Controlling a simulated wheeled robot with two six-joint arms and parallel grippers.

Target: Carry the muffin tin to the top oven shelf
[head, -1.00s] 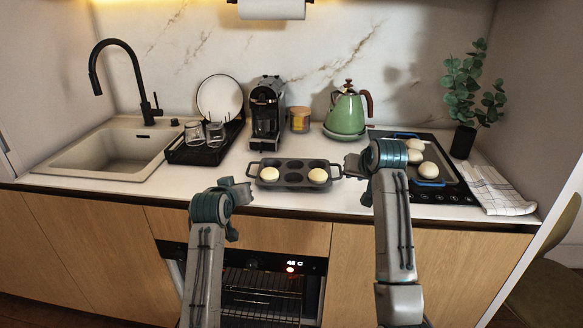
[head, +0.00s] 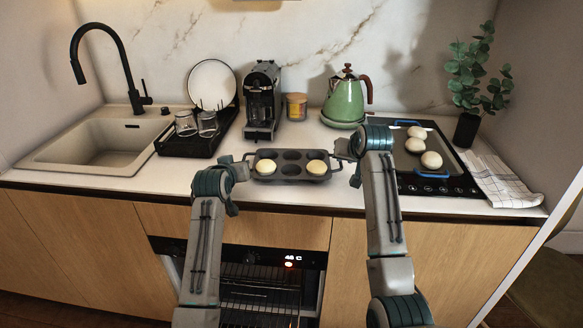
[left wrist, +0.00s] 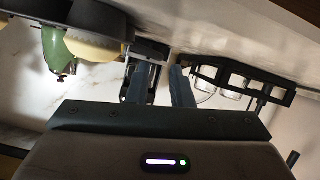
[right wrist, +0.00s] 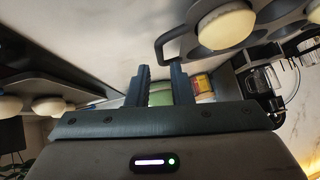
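The dark muffin tin (head: 291,180) sits on the counter near its front edge, with a loop handle at each end. Pale dough balls (head: 265,166) (head: 317,167) fill two front cups. My left gripper (head: 243,167) is at the tin's left handle; its fingers (left wrist: 160,85) stand apart in the left wrist view. My right gripper (head: 345,152) is by the right handle. Its fingers (right wrist: 160,85) are also apart, with the handle (right wrist: 172,45) just beyond them. I cannot tell whether either gripper touches the tin. The oven (head: 258,285) is below the counter, with wire racks visible.
Behind the tin stand a coffee machine (head: 262,100), a jar (head: 297,107) and a green kettle (head: 345,103). A tray with more dough (head: 431,159) lies on the hob at right, beside a cloth (head: 505,180). A drying rack (head: 200,143) and sink (head: 85,145) are at left.

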